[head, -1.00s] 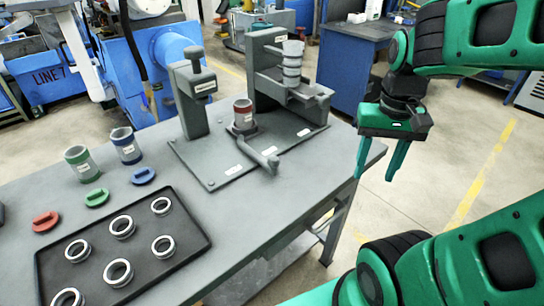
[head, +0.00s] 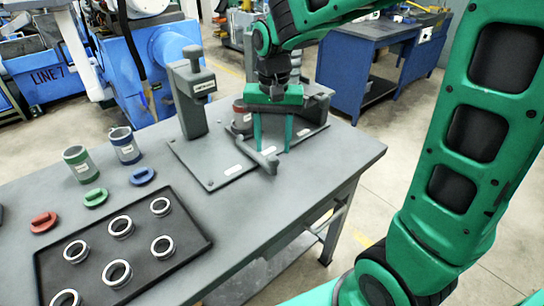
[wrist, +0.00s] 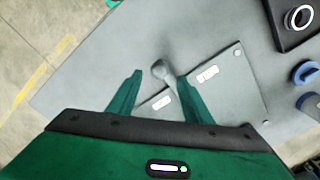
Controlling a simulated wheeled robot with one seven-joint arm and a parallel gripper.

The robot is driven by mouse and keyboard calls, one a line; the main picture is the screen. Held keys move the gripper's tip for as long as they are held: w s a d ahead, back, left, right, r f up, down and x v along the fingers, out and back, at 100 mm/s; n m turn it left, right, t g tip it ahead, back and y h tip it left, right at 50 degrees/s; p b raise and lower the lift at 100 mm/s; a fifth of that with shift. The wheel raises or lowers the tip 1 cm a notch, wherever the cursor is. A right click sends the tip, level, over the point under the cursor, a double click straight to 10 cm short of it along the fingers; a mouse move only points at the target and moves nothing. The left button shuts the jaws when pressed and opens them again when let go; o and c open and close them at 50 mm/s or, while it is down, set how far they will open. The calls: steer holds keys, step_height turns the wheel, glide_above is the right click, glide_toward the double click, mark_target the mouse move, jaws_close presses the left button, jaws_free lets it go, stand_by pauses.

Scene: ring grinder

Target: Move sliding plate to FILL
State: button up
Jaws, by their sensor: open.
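The grey fixture base plate (head: 205,172) lies on the bench with white labels too small to read. A grey bar handle with a rounded knob (head: 270,164), apparently belonging to the sliding plate, sticks out over its front edge. My gripper (head: 273,149) is open and empty, fingers pointing down over the handle. In the wrist view the knob (wrist: 163,70) appears between the fingertips of my gripper (wrist: 159,76); contact cannot be told. The rest of the sliding plate is hidden.
A grey post (head: 190,95) stands at the plate's left. A black tray (head: 190,252) with several metal rings, green (head: 80,163) and blue (head: 125,146) cups, and coloured lids stand left. The bench front (head: 290,210) is clear.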

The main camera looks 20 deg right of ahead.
mark_target(273, 156)
steer(key=shift+f, duration=2.7)
steer(key=shift+c, duration=0.4)
